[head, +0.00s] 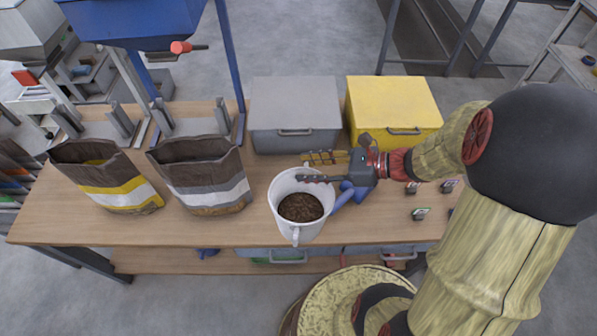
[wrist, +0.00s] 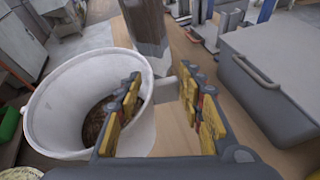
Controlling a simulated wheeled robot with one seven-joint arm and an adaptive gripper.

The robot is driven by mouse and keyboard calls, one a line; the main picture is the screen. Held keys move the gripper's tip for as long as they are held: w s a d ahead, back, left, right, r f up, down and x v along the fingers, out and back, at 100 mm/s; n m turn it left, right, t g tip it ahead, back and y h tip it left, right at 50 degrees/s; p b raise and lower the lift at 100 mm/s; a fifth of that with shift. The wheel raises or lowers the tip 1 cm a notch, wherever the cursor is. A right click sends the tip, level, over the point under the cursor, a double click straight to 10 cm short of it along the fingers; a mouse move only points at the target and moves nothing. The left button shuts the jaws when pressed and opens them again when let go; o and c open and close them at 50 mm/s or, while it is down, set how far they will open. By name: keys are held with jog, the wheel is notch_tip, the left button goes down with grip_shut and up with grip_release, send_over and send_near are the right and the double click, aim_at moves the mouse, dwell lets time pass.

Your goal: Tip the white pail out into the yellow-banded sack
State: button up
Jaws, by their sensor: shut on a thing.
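The white pail (head: 285,222) stands upright with brown pellets in it, in front of the grey box. My gripper (head: 318,169) is shut on the pail's right back side at the rim. In the wrist view my gripper (wrist: 160,105) has one finger at the pail's (wrist: 52,118) inside wall and the other outside. I cannot tell whether the pail touches the table. The yellow-banded sack (head: 118,192) stands open at the far left of the table.
A white-banded sack (head: 205,180) stands between the yellow-banded sack and the pail. A grey box (head: 295,120) and a yellow box (head: 395,105) stand at the back. A blue item (head: 350,192) lies right of the pail.

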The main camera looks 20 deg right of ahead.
jog(key=w+f+b, duration=0.5)
jog(key=w+f, duration=0.4)
jog(key=f, duration=0.1)
jog(key=shift+w+d+f, duration=0.15)
jog(key=shift+w+f, duration=0.2)
jog(key=shift+w, duration=0.05)
jog(key=shift+f, duration=0.2)
jog(key=o, duration=1.3)
jog(key=shift+d+b, duration=0.1)
jog(key=shift+b, duration=0.35)
